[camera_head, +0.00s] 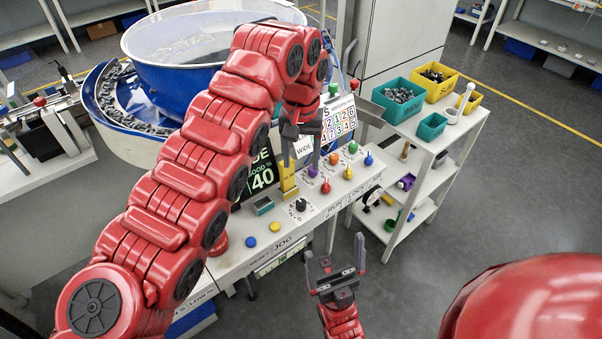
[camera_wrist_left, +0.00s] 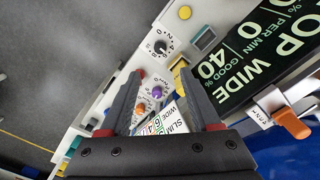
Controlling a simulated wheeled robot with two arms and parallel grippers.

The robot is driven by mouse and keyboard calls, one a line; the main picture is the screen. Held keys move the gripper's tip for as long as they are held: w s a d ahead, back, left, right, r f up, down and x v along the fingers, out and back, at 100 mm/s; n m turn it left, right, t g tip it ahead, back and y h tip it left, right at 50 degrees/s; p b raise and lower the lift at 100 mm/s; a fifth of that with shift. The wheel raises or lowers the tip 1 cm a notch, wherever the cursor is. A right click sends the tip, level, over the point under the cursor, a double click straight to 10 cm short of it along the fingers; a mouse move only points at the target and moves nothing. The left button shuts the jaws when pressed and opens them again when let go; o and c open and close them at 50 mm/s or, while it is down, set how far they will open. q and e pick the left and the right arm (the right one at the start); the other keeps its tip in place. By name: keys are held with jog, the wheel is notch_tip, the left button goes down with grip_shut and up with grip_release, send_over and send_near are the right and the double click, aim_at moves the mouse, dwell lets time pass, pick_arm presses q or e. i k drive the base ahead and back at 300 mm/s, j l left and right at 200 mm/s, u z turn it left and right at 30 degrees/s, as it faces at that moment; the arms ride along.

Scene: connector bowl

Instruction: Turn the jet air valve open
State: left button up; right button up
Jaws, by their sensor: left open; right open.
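No label that I can read says jet air. On the control panel in the head view stand small coloured knobs, among them a purple one (camera_head: 312,171), a red one (camera_head: 325,187), an orange one (camera_head: 333,158) and a blue one (camera_head: 368,160). In the left wrist view an orange lever (camera_wrist_left: 291,123) sits on a pale fitting at the right. My left gripper (camera_head: 302,152) is open and empty above the panel, pointing down. In the left wrist view the purple knob (camera_wrist_left: 157,92) shows between its fingers. My right gripper (camera_head: 334,258) is open and empty in front of the panel's edge.
A blue and clear bowl (camera_head: 200,50) stands behind my left arm. A black display (camera_head: 262,172), a yellow block (camera_head: 288,182) and a black dial (camera_head: 301,204) are on the panel. A shelf cart (camera_head: 425,150) with teal and yellow bins stands right. Floor in front is clear.

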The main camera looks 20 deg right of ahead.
aim_at(367, 161)
jog(key=k+l, duration=0.25)
jog(key=k, duration=0.2)
jog(key=k+l, duration=0.25)
jog(key=k, duration=0.25)
